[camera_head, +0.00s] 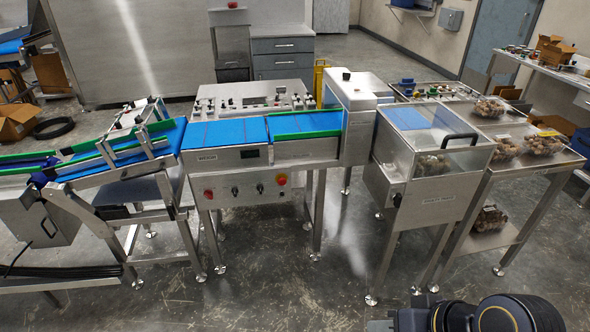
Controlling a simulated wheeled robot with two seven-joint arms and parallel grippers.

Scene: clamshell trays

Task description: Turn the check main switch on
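A steel conveyor machine with blue belts (238,131) stands in the middle. Its front panel has a red lamp or button (208,193), two dark knobs (235,191) and (260,188), and a red button on yellow (281,179). To its right, a steel cabinet (430,200) under a clear hood carries a small dark knob (397,199) and a label too small to read. I cannot tell which knob is the check main switch or how it is set. My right gripper (410,316) is at the bottom edge, below and apart from the cabinet; its fingers are unclear. My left gripper is out of view.
A steel table (550,160) with clear packs of brown produce (545,143) adjoins the cabinet on the right. An inclined conveyor (120,155) stands on the left. Machine legs stand on the floor. Open concrete floor (300,285) lies in front of the machine.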

